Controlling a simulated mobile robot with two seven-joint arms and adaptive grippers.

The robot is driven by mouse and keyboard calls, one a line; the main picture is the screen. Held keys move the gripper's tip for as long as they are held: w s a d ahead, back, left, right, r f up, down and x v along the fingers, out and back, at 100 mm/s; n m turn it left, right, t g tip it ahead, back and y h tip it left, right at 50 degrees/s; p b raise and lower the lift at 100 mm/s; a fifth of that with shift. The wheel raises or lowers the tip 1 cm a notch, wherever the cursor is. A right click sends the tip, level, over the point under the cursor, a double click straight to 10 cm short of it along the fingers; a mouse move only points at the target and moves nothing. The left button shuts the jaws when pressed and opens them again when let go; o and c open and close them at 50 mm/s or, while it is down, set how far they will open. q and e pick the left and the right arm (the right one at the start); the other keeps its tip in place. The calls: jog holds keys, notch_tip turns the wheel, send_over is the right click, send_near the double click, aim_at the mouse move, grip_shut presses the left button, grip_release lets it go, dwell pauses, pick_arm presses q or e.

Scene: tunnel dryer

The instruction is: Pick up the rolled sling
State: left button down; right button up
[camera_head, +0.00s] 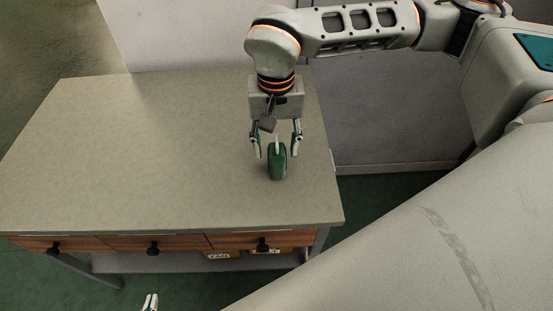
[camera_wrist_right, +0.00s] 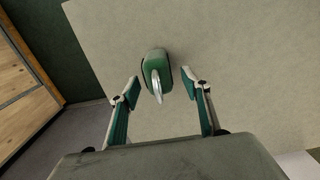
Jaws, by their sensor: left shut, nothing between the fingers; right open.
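The rolled sling (camera_head: 277,165) is a dark green roll with a pale, shiny curved piece on it. It stands near the right end of the grey tabletop. My right gripper (camera_head: 276,150) is over it with its fingers apart, one on each side. In the right wrist view, the sling (camera_wrist_right: 154,61) lies just beyond the open fingertips (camera_wrist_right: 160,86), with its pale piece pointing back between them. Gaps show between the sling and both fingers. My left gripper (camera_head: 150,302) shows only its fingertips at the bottom edge, shut and empty, below the table front.
The table (camera_head: 130,150) is otherwise bare, with wide free room left of the sling. Its front has wooden drawers with dark knobs (camera_head: 153,248). A pale wall or panel (camera_head: 190,35) stands behind the table. Green floor lies around it.

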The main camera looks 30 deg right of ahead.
aim_at(277, 158)
jog(key=f, duration=0.4)
jog(key=shift+s+f, duration=0.15)
jog(key=shift+s, duration=0.15)
grip_shut()
notch_tip(277, 158, up, 20)
jog(key=p, duration=0.1)
dwell(0.4)
